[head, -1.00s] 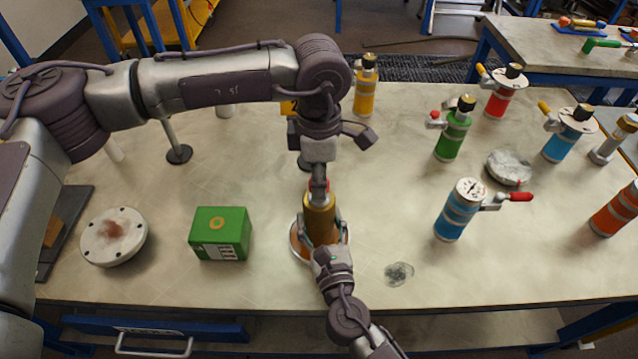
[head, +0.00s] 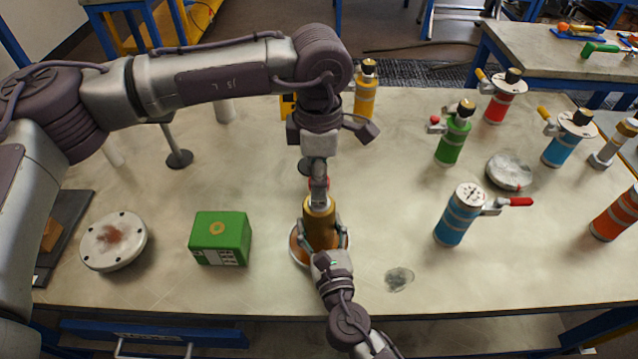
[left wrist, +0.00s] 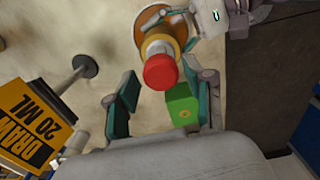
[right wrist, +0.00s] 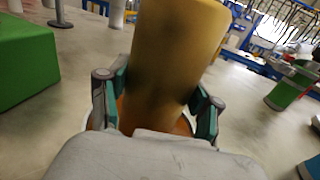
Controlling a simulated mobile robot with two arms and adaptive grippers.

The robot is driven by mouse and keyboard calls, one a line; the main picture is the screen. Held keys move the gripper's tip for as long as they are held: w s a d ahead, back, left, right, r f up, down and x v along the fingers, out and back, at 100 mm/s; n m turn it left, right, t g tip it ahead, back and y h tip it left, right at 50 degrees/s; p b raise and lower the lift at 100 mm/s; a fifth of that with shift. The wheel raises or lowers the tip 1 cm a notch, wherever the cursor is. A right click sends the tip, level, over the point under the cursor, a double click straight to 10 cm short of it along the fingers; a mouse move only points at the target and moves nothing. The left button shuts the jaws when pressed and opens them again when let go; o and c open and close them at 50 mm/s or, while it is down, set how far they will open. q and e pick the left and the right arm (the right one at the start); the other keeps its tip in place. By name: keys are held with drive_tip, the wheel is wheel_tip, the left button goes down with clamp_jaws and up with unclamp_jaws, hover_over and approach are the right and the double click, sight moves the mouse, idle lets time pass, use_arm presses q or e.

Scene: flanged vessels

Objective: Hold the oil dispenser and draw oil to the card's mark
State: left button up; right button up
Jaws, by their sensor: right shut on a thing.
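The oil dispenser (head: 319,225) is a gold cylinder standing upright in an orange, pale-rimmed dish (head: 296,248). Its red knob (left wrist: 161,71) faces my left wrist camera. My right gripper (head: 324,240) is shut around the dispenser's body; the right wrist view shows the gold body (right wrist: 172,65) between its fingers. My left gripper (head: 328,134) is over the dispenser, open, with the red knob lined up between its spread fingers in the left wrist view; I cannot tell whether they touch it. The yellow card (left wrist: 32,125) reads "DRAW 20 ML"; the arm mostly hides it in the head view.
A green box (head: 220,239) and a round flange (head: 113,240) lie on the left. A blue vessel (head: 459,214) with a red handle and a green vessel (head: 453,138) stand right, among several others. A grey smudge (head: 399,279) marks the table near the front.

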use_arm(q)
drive_tip(key=shift+o, duration=0.2)
drive_tip(key=shift+r, duration=2.95)
wheel_tip(320, 180, up, 12)
use_arm(e)
drive_tip(key=o, duration=1.6)
drive_tip(key=shift+c, duration=0.2)
